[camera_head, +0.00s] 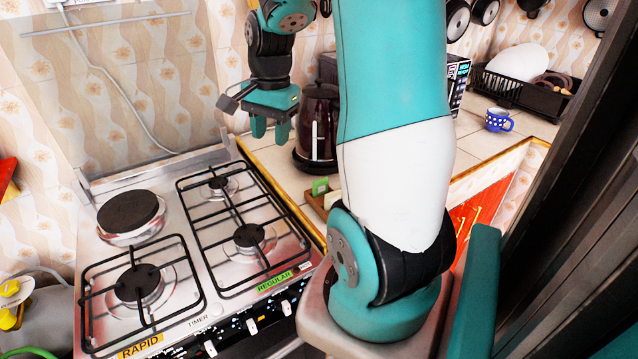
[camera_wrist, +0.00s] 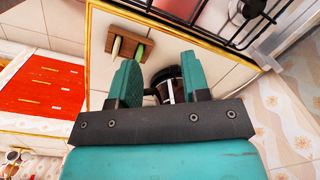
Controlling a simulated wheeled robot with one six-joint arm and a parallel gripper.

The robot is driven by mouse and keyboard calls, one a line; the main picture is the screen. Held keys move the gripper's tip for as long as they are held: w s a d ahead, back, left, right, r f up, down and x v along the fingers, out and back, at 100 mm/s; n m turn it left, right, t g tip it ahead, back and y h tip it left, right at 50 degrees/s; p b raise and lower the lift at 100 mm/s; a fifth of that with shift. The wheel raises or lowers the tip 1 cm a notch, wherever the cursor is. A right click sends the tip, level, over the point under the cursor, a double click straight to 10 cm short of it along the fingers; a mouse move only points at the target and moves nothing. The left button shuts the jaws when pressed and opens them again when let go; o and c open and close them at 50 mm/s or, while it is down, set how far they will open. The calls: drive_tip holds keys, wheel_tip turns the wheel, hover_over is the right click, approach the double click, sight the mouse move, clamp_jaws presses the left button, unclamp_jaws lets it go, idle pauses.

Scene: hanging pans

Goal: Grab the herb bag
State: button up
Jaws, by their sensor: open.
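I cannot make out a herb bag for certain. A small green and pale item (camera_head: 320,186) stands at a wooden holder on the counter, partly hidden by my arm. In the wrist view, two slim green and pale items (camera_wrist: 117,47) stand in the wooden holder (camera_wrist: 145,47); I cannot tell whether either is the herb bag. My gripper (camera_head: 270,129) is open, points down and holds nothing, above the counter beside the stove. In the wrist view, my gripper (camera_wrist: 160,66) has its fingers apart, with the holder ahead and left of them.
A dark glass kettle (camera_head: 318,125) stands near my gripper and shows between the fingers in the wrist view (camera_wrist: 168,82). A gas stove (camera_head: 165,230) lies left. A blue cup (camera_head: 498,120) and black dish rack (camera_head: 530,92) stand right. Tiles between holder and kettle look clear.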

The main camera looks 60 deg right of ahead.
sight(321, 179)
drive_tip(key=s+d+f+m, duration=0.2)
drive_tip(key=s+d+m, duration=0.45)
drive_tip(key=d, duration=0.45)
drive_tip(key=shift+m+g+h, duration=0.3)
drive_tip(key=shift+m+g, duration=0.05)
drive_tip(key=shift+g, duration=0.05)
drive_tip(key=f, duration=0.3)
drive_tip(key=f+p, duration=0.1)
drive_tip(key=f, duration=0.3)
drive_tip(key=f+p, duration=0.1)
drive_tip(key=f, duration=0.3)
drive_tip(key=shift+w, duration=0.4)
drive_tip(key=shift+w+f+p, duration=0.15)
drive_tip(key=shift+f+p, duration=0.25)
drive_tip(key=shift+f, duration=1.05)
drive_tip(key=shift+w+f+p, duration=0.1)
drive_tip(key=shift+f+p, duration=0.25)
drive_tip(key=shift+f, duration=1.05)
clamp_jaws()
